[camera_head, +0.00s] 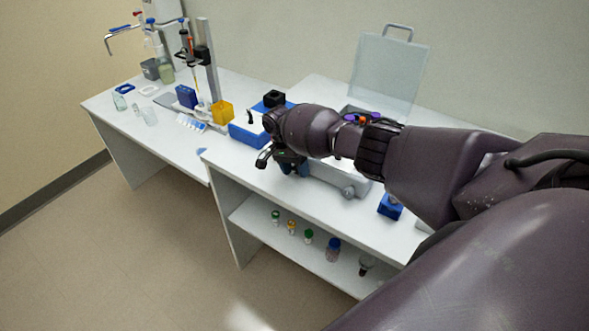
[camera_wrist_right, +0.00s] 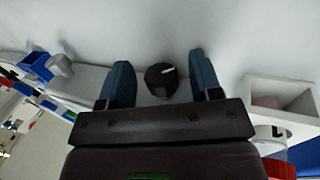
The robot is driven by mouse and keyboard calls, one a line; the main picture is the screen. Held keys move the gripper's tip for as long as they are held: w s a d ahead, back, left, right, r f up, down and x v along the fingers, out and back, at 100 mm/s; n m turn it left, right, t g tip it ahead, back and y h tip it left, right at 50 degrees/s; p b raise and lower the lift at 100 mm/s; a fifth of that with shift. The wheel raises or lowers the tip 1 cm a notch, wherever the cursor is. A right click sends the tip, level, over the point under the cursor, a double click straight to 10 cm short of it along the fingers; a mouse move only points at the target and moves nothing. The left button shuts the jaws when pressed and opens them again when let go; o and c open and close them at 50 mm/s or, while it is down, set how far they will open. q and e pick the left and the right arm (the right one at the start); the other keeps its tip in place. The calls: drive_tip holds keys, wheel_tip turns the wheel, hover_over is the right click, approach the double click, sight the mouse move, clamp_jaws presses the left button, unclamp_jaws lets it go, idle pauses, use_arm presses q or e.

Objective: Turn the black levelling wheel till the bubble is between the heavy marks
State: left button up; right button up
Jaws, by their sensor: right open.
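The black levelling wheel (camera_wrist_right: 161,79) shows in the right wrist view as a round black knob with a white line on its face. My right gripper (camera_wrist_right: 160,72) is open, with one blue-padded finger on each side of the wheel and gaps on both sides. How deep the fingers reach along the wheel is hard to tell. In the head view my right gripper (camera_head: 281,160) hangs over the front of the right bench, and the wheel cannot be made out there. The bubble and its heavy marks cannot be made out in either view. My left gripper is not in view.
A blue block (camera_head: 390,207) is to the right. Several small bottles stand on the lower shelf (camera_head: 265,225). Blue and yellow blocks (camera_head: 222,112) stand at left.

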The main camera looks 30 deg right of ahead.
drive_tip(key=v, duration=1)
drive_tip(key=shift+r+b, duration=0.35)
drive_tip(key=shift+b, duration=0.05)
drive_tip(key=shift+w+a, duration=0.1)
